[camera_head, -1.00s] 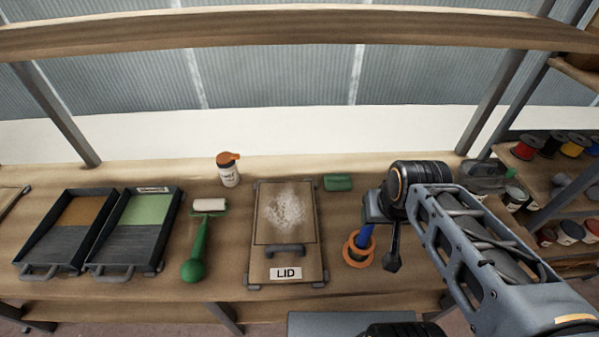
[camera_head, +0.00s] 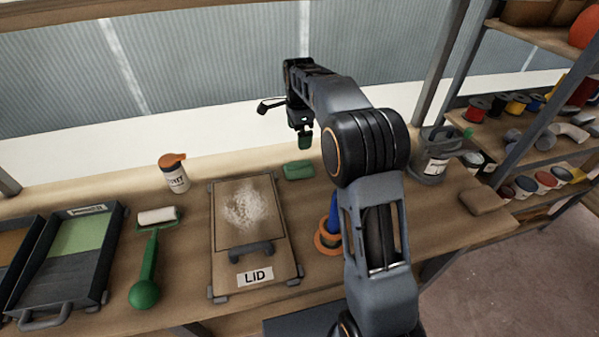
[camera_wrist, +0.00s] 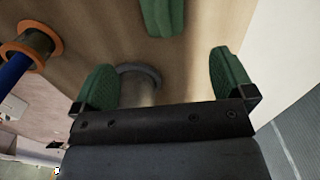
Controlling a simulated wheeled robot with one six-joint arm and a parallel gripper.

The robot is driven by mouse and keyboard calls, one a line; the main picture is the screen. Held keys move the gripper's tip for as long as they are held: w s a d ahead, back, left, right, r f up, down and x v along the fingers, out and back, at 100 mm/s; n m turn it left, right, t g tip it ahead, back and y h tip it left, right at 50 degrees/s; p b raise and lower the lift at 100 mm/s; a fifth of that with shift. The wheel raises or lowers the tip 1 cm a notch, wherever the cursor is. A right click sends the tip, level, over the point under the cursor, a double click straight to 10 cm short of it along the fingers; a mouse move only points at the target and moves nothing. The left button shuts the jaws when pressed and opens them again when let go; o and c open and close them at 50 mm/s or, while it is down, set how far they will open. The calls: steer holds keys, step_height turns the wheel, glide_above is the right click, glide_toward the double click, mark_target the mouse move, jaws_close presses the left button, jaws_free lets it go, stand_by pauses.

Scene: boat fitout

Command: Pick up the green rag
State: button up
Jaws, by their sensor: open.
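The green rag (camera_head: 298,170) is a small folded block lying on the bench, right of the lid's upper corner. In the wrist view the green block at the top edge (camera_wrist: 162,16) appears to be the rag, partly cut off by the frame. My gripper (camera_head: 304,138) is above and behind the rag in the head view, with its green fingertips pointing down. In the wrist view my gripper (camera_wrist: 166,82) has its two green fingers wide apart with nothing held between them. The rag lies beyond the fingertips, not touching them.
A lid board (camera_head: 283,258) with white powder lies left of the rag. An orange-rimmed spool with a blue part (camera_head: 328,240) stands in front. A white bottle with an orange cap (camera_head: 175,178), a green-handled roller (camera_head: 146,280) and a grey container (camera_head: 432,160) are also on the bench.

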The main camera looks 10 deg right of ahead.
mark_target(299, 163)
steer(key=shift+m, duration=0.3)
steer(key=f, duration=0.8)
steer(key=shift+w+f+b, duration=0.1)
steer(key=shift+w+b, duration=0.25)
steer(key=shift+b, duration=0.05)
steer(key=shift+f, duration=3.15)
steer(key=shift+c, duration=0.4)
steer(key=c, duration=0.8)
steer(key=shift+c, duration=0.2)
steer(key=shift+r, duration=0.1)
